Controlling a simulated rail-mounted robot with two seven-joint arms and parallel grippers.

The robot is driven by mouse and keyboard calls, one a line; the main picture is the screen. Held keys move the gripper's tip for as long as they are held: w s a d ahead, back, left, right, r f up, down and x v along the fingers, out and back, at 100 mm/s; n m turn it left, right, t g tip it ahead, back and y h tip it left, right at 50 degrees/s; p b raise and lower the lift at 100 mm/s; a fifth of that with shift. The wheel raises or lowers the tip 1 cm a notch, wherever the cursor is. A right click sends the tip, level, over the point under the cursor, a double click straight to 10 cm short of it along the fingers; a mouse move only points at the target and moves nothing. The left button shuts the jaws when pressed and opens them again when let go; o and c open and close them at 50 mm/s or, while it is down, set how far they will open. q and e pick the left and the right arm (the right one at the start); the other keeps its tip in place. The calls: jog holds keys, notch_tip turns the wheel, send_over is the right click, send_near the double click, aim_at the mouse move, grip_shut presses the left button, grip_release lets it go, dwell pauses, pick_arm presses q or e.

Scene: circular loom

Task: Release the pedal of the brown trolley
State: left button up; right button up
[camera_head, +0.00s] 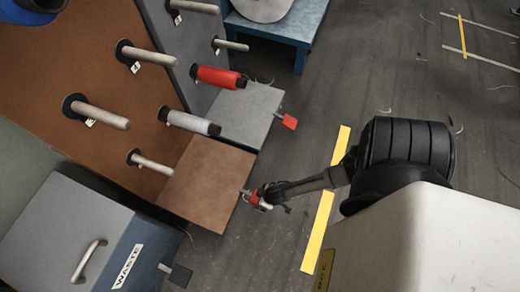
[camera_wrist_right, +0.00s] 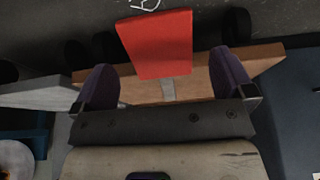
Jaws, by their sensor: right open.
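The brown trolley (camera_head: 208,180) stands low below the spool panel in the head view, and part of its brown edge (camera_wrist_right: 265,55) shows in the right wrist view. Its red pedal (camera_wrist_right: 157,42) sticks out on a short grey stem. My right gripper (camera_head: 262,197) is at the trolley's right side, by the pedal, which it largely hides there. In the wrist view the right gripper (camera_wrist_right: 166,82) is open, with one finger on each side of the pedal and stem; contact cannot be told. My left gripper is not in view.
A grey trolley (camera_head: 245,112) with its own red pedal (camera_head: 289,122) stands just behind. A waste bin (camera_head: 65,235) with a dark pedal (camera_head: 181,275) is at the lower left.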

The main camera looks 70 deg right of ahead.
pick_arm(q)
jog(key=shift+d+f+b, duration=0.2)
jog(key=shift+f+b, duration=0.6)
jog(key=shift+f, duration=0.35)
pick_arm(e)
jog(key=shift+x, duration=1.5)
jog(key=shift+c, duration=0.3)
